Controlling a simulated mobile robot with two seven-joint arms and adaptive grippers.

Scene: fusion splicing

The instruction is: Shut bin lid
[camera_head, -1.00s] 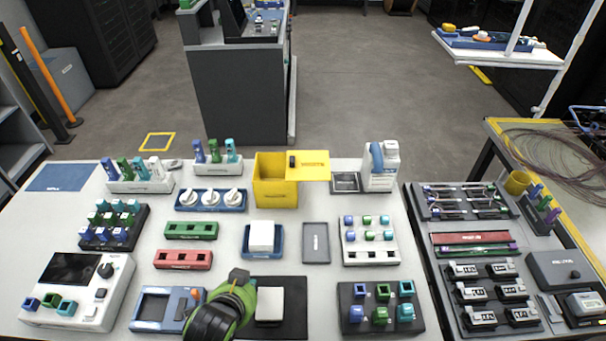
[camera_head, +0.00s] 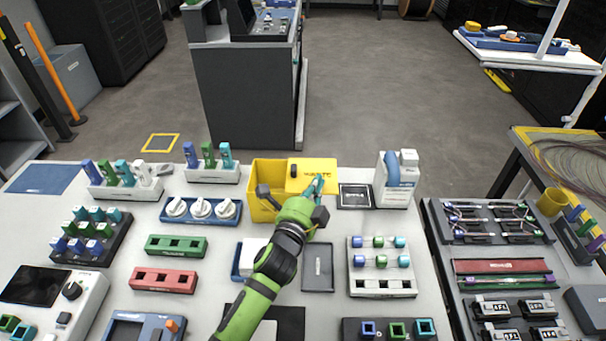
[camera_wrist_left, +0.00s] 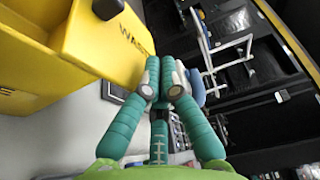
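The yellow waste bin (camera_head: 262,213) stands at the back middle of the table. Its yellow lid (camera_head: 318,180), marked with dark lettering and a dark knob, sits off to the right, leaving the bin's left part open. My left gripper (camera_head: 319,186) is at the lid's right front edge, its teal fingers drawn together with nothing seen between them. In the left wrist view the fingers (camera_wrist_left: 163,68) converge close beside the yellow lid (camera_wrist_left: 125,45); whether they touch it I cannot tell. My left arm hides part of the bin's front. My right gripper is out of view.
A white bottle (camera_head: 396,182) and a dark square pad (camera_head: 354,196) stand right of the bin. A blue tray of white knobs (camera_head: 228,217) lies to its left. A grey tray (camera_head: 318,268) lies under my arm's right side. Several racks surround these.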

